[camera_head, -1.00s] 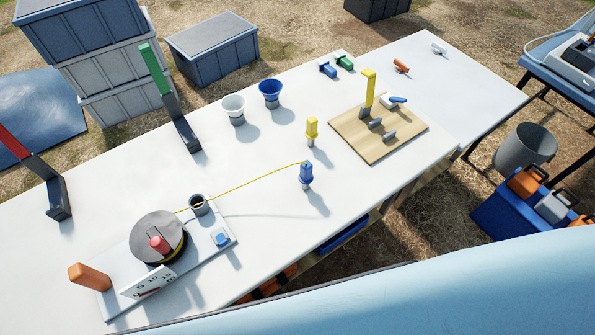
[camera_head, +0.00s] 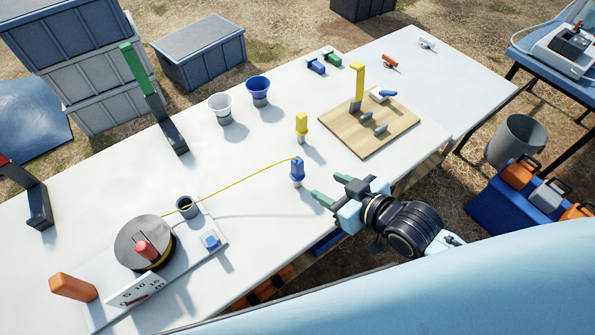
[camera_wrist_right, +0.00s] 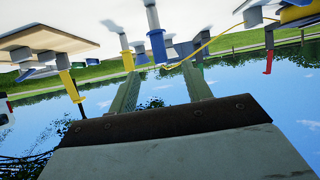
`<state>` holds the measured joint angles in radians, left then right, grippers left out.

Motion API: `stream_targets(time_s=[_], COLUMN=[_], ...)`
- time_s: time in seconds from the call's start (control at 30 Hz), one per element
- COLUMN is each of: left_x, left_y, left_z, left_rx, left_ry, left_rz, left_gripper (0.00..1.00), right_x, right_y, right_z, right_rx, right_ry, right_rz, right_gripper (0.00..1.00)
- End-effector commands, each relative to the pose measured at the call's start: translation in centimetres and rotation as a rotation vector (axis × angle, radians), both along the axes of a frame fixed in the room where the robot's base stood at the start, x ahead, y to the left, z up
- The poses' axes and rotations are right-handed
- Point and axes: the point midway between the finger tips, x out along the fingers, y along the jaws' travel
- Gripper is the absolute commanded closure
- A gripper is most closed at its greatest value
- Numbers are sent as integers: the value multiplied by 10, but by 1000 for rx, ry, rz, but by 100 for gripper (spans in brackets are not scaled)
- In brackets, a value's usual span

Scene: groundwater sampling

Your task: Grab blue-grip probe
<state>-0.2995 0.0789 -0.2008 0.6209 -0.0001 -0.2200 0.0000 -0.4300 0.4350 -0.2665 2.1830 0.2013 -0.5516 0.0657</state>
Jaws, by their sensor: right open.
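The blue-grip probe (camera_head: 297,170) stands upright on the white table, with a yellow line running from its top to the reel (camera_head: 145,243) at the lower left. It also shows in the right wrist view (camera_wrist_right: 157,45), upside down, just beyond the fingers. My right gripper (camera_head: 325,188) is open and empty at the table's front edge, a little right of the probe and apart from it. Its two green fingers also show in the right wrist view (camera_wrist_right: 162,92). My left gripper is not in view.
A yellow-grip piece (camera_head: 302,125) stands behind the probe. A wooden board (camera_head: 360,143) with a tall yellow-handled tool (camera_head: 357,82) lies to the right. White (camera_head: 221,107) and blue (camera_head: 258,89) funnels stand farther back. The table between probe and funnels is clear.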

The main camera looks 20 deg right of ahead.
Motion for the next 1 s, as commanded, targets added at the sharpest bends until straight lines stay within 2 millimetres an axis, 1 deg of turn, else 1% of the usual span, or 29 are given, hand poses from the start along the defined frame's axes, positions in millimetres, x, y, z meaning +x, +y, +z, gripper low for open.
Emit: stream_targets(time_s=[0.13,0.27,0.6,0.87,1.0], left_x=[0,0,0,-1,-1], left_y=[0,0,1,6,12], left_z=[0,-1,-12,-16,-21], left_rx=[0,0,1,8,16], left_ry=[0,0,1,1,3], left_rz=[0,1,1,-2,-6], left_gripper=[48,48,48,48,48], right_x=[8,16,67,84,102], right_y=[1,4,28,35,41], right_z=[5,4,-19,-27,-36], right_rx=[30,45,46,44,43], right_ry=[-63,-87,-88,-86,-87], right_rz=[21,27,25,26,27], right_gripper=[51,51,51,51,51])
